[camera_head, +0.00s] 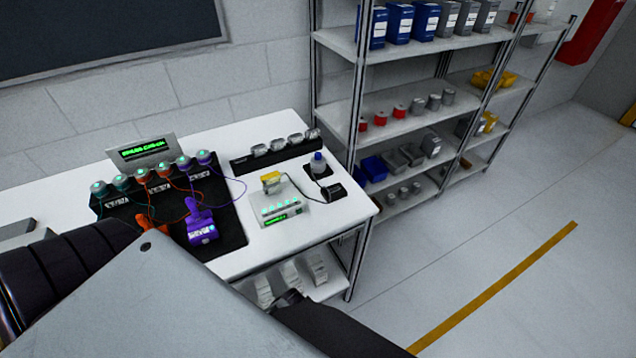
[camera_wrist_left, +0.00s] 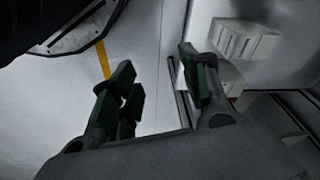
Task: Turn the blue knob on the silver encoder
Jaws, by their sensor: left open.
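A blue knob (camera_head: 318,157) sits on top of a small silver encoder (camera_head: 319,167). The encoder stands upright on a black pad at the back right of the white table, in the head view. My left gripper (camera_wrist_left: 157,72) is open and empty in the left wrist view, with green pads on its fingers. Neither knob nor encoder shows in that view, and the gripper is apart from them. In the head view my left arm fills the lower left, and I cannot make out its fingertips. My right gripper is not in view.
A white box with a green display (camera_head: 280,210) and a yellow part (camera_head: 271,178) stand left of the encoder. A black cabled block (camera_head: 333,191) lies in front of it. A black rack (camera_head: 277,151) is behind. A purple servo (camera_head: 201,226) lies on a black mat (camera_head: 233,236).

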